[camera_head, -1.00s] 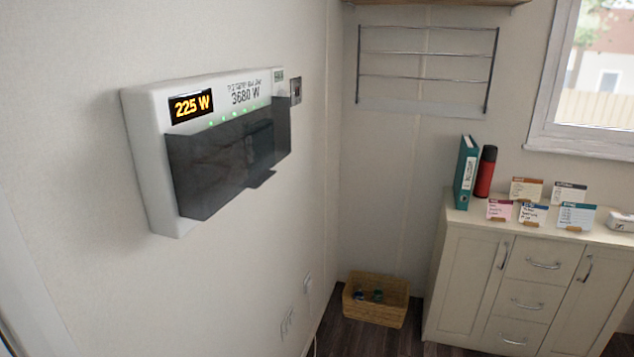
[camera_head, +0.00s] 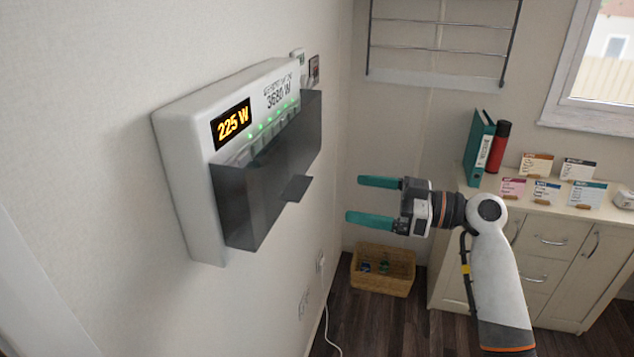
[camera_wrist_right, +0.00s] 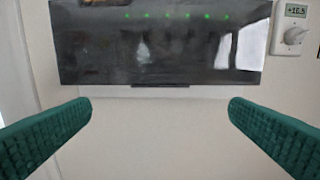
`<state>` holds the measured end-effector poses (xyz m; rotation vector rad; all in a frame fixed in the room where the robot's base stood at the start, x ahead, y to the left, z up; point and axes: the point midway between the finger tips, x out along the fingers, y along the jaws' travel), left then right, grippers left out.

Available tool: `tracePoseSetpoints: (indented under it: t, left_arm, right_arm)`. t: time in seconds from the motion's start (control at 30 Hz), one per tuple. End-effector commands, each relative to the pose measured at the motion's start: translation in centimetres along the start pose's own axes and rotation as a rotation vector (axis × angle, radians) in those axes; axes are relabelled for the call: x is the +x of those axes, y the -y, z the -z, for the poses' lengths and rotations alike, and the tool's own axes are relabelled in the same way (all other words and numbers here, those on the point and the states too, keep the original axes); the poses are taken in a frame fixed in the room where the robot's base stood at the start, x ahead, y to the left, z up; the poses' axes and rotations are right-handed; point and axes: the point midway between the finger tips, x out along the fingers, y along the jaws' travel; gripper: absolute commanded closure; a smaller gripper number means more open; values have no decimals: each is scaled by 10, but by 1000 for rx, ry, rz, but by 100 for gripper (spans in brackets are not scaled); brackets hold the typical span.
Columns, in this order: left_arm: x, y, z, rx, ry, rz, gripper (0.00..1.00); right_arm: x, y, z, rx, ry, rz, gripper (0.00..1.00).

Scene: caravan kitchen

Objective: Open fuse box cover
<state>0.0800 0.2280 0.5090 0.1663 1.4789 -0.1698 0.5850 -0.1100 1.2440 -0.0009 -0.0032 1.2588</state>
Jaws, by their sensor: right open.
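The fuse box (camera_head: 185,150) is a white unit on the left wall, with an orange "225 W" display and a row of green lights. Its smoky, see-through cover (camera_head: 265,190) hangs over the lower front, with a small tab (camera_head: 297,188) at its bottom edge. My right gripper (camera_head: 366,200) is open and empty, to the right of the cover and apart from it, its teal fingers pointing at it. In the right wrist view the dark cover (camera_wrist_right: 160,50) lies ahead, above and between the two open fingers. My left gripper is not in view.
A cabinet (camera_head: 545,235) with a green binder (camera_head: 478,148), a red bottle (camera_head: 498,147) and several cards stands at the right. A wicker basket (camera_head: 383,272) is on the floor. A wall rack (camera_head: 440,50) hangs behind. Space between gripper and cover is clear.

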Motion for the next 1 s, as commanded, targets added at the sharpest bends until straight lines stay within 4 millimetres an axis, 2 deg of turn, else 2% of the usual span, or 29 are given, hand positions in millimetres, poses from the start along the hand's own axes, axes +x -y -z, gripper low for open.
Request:
tracePoseSetpoints:
  t: [0.03,0.1,0.3,0.43,0.6,0.87,0.9,1.0]
  left_arm:
    - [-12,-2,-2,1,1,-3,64]
    - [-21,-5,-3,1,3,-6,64]
    - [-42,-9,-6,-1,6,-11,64]
    - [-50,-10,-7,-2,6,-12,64]
    - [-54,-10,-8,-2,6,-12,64]
    - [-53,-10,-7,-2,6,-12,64]
    - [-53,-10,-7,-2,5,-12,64]
    - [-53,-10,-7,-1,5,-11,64]
  right_arm:
    - [12,-1,-6,4,1,-4,0]
    - [27,-1,-7,5,2,-3,0]
    - [65,0,-5,7,1,-1,0]
    - [82,0,-4,6,1,1,0]
    - [93,1,0,4,-2,2,0]
    - [95,1,1,3,-2,2,0]
    - [95,1,1,3,-2,2,2]
    - [95,1,1,3,-2,2,18]
